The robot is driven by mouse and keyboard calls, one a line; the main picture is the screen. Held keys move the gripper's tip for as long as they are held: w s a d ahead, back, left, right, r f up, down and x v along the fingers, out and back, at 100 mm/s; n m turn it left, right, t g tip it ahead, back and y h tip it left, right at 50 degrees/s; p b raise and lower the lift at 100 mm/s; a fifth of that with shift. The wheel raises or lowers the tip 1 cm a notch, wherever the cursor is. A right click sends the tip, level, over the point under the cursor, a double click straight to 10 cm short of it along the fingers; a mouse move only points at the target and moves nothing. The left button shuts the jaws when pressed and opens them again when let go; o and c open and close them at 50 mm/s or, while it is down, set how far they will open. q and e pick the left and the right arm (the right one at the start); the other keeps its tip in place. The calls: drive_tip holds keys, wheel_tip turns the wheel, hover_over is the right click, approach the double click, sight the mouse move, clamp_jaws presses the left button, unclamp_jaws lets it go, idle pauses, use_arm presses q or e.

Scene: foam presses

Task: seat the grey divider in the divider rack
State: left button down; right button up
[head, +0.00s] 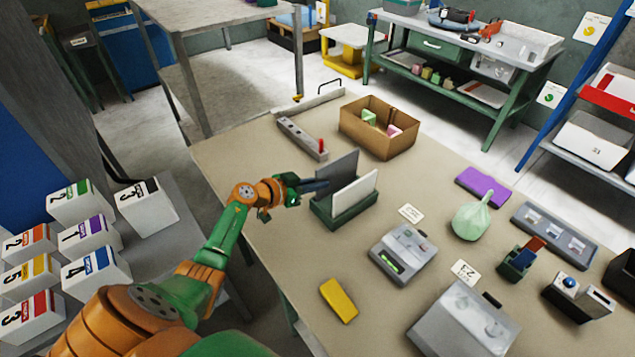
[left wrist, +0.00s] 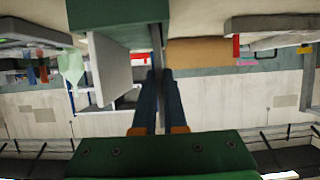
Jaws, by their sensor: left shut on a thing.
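The grey divider (head: 341,171) stands upright at the back of the green divider rack (head: 347,216), behind a white divider (head: 354,197). Its lower edge is hidden, so I cannot tell how deep it sits in its slot. My left gripper (head: 321,186) is shut on the grey divider's left edge. In the left wrist view, the grey divider (left wrist: 156,46) is edge-on between the fingertips of my left gripper (left wrist: 159,73). The rack (left wrist: 118,12) is at the top there, with the white divider (left wrist: 110,70) to the left. My right gripper is not in view.
A cardboard box (head: 375,137) with small blocks stands behind the rack. A long grey fixture with a red handle (head: 301,138) lies behind the left gripper. A grey device (head: 403,252) is right of the rack.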

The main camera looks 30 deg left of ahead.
use_arm(q)
drive_tip(key=shift+f+b, duration=1)
drive_tip(key=shift+f, duration=0.45)
drive_tip(key=c, duration=0.9)
unclamp_jaws()
drive_tip(key=p+v, duration=0.2)
drive_tip(key=v, duration=0.5)
drive_tip(key=shift+s+a, duration=0.1)
